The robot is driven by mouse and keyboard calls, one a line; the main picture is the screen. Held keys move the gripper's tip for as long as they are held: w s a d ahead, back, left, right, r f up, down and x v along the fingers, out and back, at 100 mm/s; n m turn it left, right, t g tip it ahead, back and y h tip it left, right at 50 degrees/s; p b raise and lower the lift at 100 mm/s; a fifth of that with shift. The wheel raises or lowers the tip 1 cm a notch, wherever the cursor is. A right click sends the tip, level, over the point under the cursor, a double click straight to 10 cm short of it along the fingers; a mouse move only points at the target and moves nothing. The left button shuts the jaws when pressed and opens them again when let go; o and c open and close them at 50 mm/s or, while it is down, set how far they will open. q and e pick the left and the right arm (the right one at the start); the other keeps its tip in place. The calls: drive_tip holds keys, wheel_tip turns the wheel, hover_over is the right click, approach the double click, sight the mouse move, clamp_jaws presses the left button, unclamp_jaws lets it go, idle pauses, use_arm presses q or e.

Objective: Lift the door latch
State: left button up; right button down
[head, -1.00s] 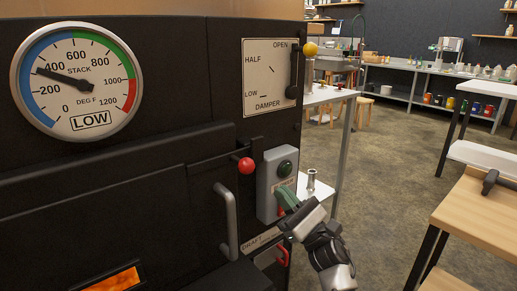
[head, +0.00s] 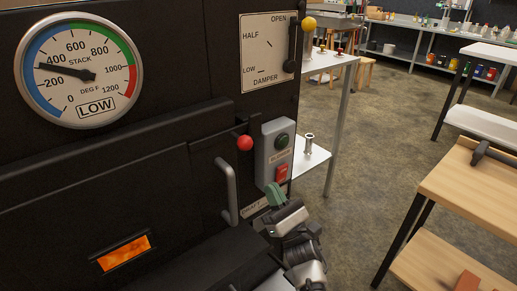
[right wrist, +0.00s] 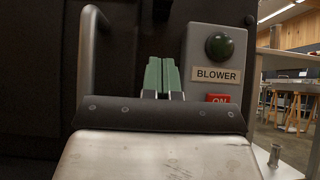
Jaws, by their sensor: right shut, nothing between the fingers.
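The door latch is a dark bar with a red ball knob (head: 244,143) at its right end, lying roughly level across the right edge of the black fire door (head: 120,215). A grey vertical door handle (head: 227,190) is below it. My right gripper (head: 273,193) is shut and empty, its green fingers below and right of the red knob, apart from it. In the right wrist view, the shut green fingers (right wrist: 161,76) point between the door handle (right wrist: 88,60) and the grey blower box (right wrist: 215,60). The red knob cannot be made out there. My left gripper is out of view.
The blower box (head: 276,152), with a green button and red switch, is close to my right fingers. A stack gauge (head: 79,72) and a damper lever (head: 293,50) are above. A wooden table (head: 470,195) stands right; open floor lies between.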

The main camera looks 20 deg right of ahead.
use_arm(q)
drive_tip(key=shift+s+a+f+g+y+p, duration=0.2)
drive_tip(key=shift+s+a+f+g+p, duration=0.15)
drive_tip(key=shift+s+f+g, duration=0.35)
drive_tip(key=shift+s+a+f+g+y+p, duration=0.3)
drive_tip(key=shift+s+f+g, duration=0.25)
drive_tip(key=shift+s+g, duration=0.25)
use_arm(e)
drive_tip(key=s+r+x, duration=0.2)
drive_tip(key=x, duration=1)
drive_tip(key=shift+w+d+r, duration=0.25)
drive_tip(key=shift+w, duration=0.05)
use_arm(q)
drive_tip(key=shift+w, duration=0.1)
use_arm(e)
drive_tip(key=shift+r, duration=0.1)
